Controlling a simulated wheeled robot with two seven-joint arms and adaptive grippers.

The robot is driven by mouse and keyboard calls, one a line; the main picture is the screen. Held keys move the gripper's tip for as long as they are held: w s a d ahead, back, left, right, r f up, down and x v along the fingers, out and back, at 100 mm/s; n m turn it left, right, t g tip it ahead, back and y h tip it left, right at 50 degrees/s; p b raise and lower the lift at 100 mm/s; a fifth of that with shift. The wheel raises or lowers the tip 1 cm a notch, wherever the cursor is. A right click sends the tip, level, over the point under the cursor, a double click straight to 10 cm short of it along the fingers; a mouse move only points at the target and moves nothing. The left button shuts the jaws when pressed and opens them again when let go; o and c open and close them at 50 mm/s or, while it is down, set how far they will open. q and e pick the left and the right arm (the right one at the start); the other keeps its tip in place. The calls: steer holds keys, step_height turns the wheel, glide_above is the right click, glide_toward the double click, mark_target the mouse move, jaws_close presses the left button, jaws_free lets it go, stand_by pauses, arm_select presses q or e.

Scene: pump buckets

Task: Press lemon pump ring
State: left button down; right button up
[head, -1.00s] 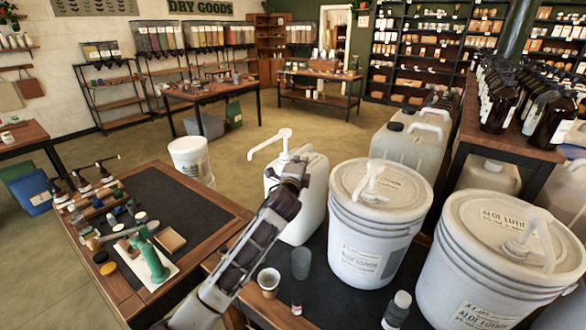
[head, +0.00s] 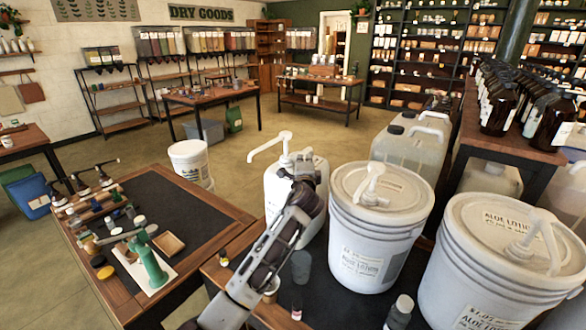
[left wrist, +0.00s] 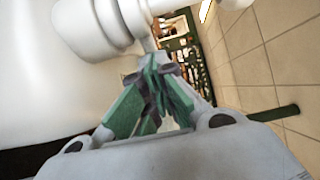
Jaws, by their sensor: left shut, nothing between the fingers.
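A white jug (head: 280,205) with a tall white pump (head: 270,143) stands at the left end of the dark bench. No lemon label is readable on it. My left gripper (left wrist: 153,85) is shut and empty, its green fingers together. In the left wrist view the white pump collar (left wrist: 92,28) is just above and left of the fingers, with the white jug wall (left wrist: 40,90) to the left. Contact cannot be told. In the head view my left wrist overlaps the jug's upper right, and the fingertips are hard to make out. My right gripper is out of view.
Two white buckets with pumps, one in the middle (head: 377,230) and one at the right (head: 490,250), carry aloe lotion labels. A cup (head: 301,265) and small bottles stand in front. A side table (head: 180,205) with tools is at left. Open floor lies behind.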

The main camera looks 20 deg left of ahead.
arm_select(q)
steer(key=shift+w+d+f+n+y+b, duration=0.1)
steer(key=shift+w+f+n+y+b, duration=0.15)
steer(key=shift+y+b, duration=0.2)
steer(key=shift+w+n+g+y+b, duration=0.25)
steer(key=shift+n+g+y+b, duration=0.15)
steer(key=shift+n+y+b, duration=0.3)
steer(key=shift+w+y, duration=0.15)
steer(key=shift+y, duration=0.4)
steer(key=shift+w+a+r+n+g+b, duration=0.2)
steer(key=shift+w+n+g+b, duration=0.1)
steer(key=shift+n+b, duration=0.15)
steer(key=shift+w, duration=0.25)
steer(key=shift+d, duration=0.1)
steer(key=shift+s+d, duration=0.15)
steer(key=shift+s, duration=0.3)
steer(key=v, duration=1.1)
steer(key=shift+d, duration=0.2)
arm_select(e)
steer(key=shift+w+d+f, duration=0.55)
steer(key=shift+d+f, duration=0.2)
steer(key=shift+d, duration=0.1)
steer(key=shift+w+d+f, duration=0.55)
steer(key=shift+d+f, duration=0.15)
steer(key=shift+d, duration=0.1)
arm_select(q)
steer(key=shift+f+y, duration=0.15)
steer(key=shift+y, duration=0.25)
